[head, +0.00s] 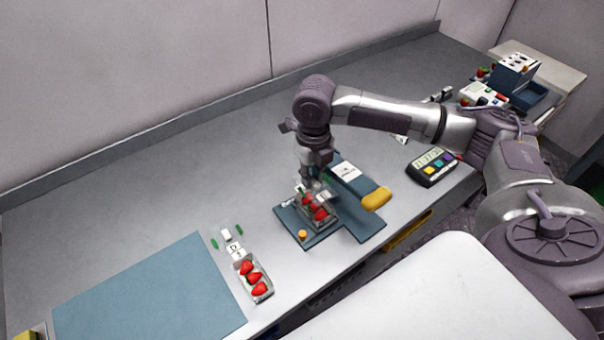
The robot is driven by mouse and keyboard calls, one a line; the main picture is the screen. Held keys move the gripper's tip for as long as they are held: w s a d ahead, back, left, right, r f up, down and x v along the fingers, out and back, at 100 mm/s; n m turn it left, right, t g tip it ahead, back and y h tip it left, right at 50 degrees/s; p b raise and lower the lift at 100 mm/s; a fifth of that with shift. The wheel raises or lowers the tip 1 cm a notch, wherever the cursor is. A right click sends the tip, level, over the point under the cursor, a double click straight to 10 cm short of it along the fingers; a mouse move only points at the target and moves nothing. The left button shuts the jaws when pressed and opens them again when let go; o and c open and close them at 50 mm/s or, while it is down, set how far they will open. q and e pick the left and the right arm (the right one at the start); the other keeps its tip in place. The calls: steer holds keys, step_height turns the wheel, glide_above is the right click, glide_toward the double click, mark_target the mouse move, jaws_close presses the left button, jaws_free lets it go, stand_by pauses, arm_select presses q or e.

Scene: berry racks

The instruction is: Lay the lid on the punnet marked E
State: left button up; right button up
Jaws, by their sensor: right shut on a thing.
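My right gripper (313,185) points down over the back end of a clear punnet (329,225) of red strawberries on a blue mat (347,229). It is shut on a thin clear piece, which looks like the lid; its outline is hard to make out, and I cannot tell whether it touches the punnet. Another clear punnet (261,296) with several strawberries stands on the counter at the front left, with a white letter card behind it. The letters are too small to read surely. My left gripper is not in view.
A blue board with a yellow end (376,198) lies right of the mat. A small orange thing (302,234) is on the mat's left part. A dark keypad device (431,168) stands further right. A large blue mat (150,295) lies empty at left.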

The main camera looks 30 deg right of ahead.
steer(key=shift+d+f+b, duration=0.25)
steer(key=shift+b, duration=0.05)
step_height(320, 180, down, 4)
steer(key=b, duration=0.5)
steer(key=shift+f, duration=0.8)
steer(key=shift+p, duration=0.95)
stand_by(0.4)
steer(key=shift+f+p, duration=0.25)
steer(key=shift+p, duration=0.2)
stand_by(0.7)
stand_by(0.4)
steer(key=o, duration=0.8)
